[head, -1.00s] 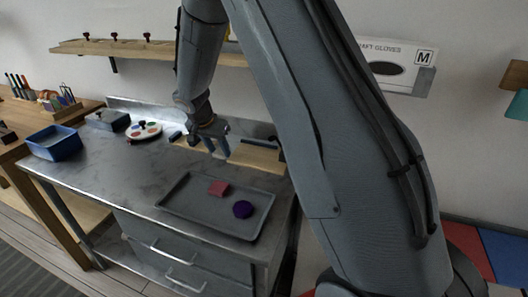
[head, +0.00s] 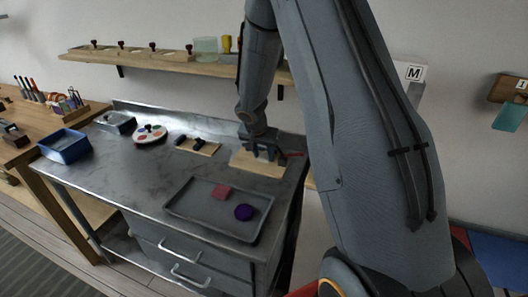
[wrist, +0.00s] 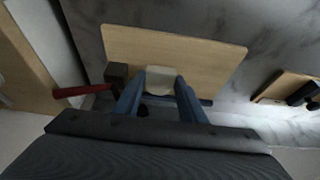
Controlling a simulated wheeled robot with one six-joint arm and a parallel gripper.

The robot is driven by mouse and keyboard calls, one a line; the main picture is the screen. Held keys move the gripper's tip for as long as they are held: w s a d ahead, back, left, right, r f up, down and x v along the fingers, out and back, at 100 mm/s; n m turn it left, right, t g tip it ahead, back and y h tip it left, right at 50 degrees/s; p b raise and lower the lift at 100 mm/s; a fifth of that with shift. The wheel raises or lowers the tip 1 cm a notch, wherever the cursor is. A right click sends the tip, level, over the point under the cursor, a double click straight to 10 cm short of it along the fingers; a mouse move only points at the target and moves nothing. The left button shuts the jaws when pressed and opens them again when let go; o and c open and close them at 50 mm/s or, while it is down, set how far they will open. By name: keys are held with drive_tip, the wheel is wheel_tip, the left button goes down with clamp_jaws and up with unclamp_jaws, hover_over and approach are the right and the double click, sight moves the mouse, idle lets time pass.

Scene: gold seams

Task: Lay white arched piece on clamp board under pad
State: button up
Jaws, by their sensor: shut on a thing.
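The white arched piece (wrist: 161,80) shows in the wrist view between the two blue fingers of my gripper (wrist: 163,87), which is shut on it. The piece is over the near part of the pale wooden clamp board (wrist: 180,48); I cannot tell whether it touches the board. A dark clamp block (wrist: 116,74) with a red handle (wrist: 78,91) is left of the fingers. I cannot make out the pad. In the head view my gripper (head: 262,153) is low over the clamp board (head: 252,165), and the piece is hidden there.
A smaller board with dark items (head: 203,147) lies left of the clamp board. A grey tray (head: 190,211) holds a pink block (head: 222,192) and a purple piece (head: 243,212). A paint palette (head: 150,134) and blue bin (head: 66,147) are farther left. A shelf (head: 150,58) hangs above.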

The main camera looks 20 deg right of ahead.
drive_tip(key=shift+f, duration=0.1)
drive_tip(key=shift+w+f+b, duration=0.1)
drive_tip(key=shift+f+b, duration=0.05)
drive_tip(key=shift+b, duration=0.15)
drive_tip(key=o, duration=1.2)
drive_tip(key=shift+r+p, duration=0.25)
drive_tip(key=shift+p, duration=0.1)
drive_tip(key=b+v, duration=0.2)
drive_tip(key=v, duration=1)
drive_tip(key=s+a+f+n+g+y, duration=0.1)
drive_tip(key=s+a+n, duration=0.3)
drive_tip(key=s, duration=0.8)
drive_tip(key=s+a+n+g+y, duration=0.1)
drive_tip(key=s+a+n, duration=0.4)
drive_tip(key=s, duration=0.7)
drive_tip(key=shift+s+a+f+y, duration=0.3)
drive_tip(key=shift+a+f+y, duration=0.1)
drive_tip(key=shift+a+y, duration=0.15)
drive_tip(key=shift+c, duration=0.3)
